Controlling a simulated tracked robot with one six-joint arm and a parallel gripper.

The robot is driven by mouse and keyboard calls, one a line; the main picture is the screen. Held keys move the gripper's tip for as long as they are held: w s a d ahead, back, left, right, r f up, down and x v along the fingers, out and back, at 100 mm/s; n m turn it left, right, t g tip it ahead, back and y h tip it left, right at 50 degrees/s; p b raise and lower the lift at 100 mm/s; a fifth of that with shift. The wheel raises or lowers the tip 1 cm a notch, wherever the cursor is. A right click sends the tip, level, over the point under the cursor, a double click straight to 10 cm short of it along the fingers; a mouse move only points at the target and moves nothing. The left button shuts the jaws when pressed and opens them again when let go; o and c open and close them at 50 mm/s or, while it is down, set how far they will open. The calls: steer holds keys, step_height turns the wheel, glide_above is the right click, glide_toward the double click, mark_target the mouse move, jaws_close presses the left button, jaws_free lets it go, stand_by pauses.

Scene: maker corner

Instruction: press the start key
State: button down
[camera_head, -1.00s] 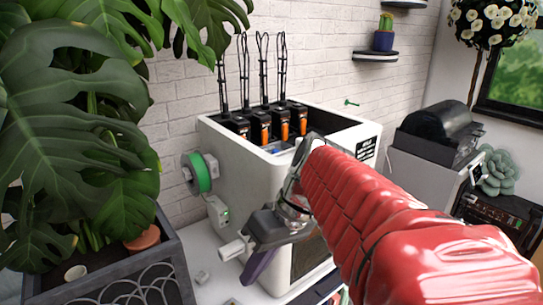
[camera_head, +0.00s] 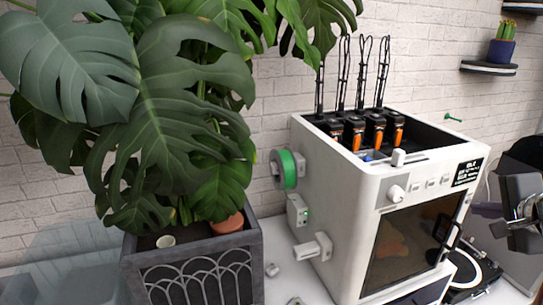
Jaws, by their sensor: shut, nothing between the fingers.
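A white box-shaped machine (camera_head: 345,205) stands on the table right of centre. Its upper front panel has a round knob (camera_head: 397,194) and a row of small pale keys (camera_head: 430,183) to the right of it. The labels are too small to read, so I cannot tell which key is start. My gripper (camera_head: 486,209) is at the right edge, shut and empty, with its tip pointing left. It is right of the machine's front in the picture, apart from the keys. Part of it is cut off by the frame.
A large leafy plant in a grey planter (camera_head: 195,265) stands left of the machine. A green spool (camera_head: 288,170), a small box with green lights (camera_head: 298,214) and a white block (camera_head: 314,248) are on the machine's left side. A dark round device (camera_head: 470,270) lies front right.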

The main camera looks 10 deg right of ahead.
mark_target(445, 180)
steer(key=shift+s+d+r+m+h, duration=0.15)
steer(key=shift+s+d+m+h, duration=0.1)
steer(key=shift+s+d+m, duration=0.25)
steer(key=shift+s+d+r+m+h, duration=0.15)
steer(key=shift+s+d+m+h, duration=0.15)
steer(key=shift+d, duration=0.25)
steer(key=shift+w, duration=0.15)
steer(key=w, duration=0.8)
steer(key=shift+w+a, duration=0.3)
steer(key=shift+a, duration=0.1)
steer(key=shift+w, duration=0.1)
stand_by(1.2)
steer(key=shift+w, duration=0.3)
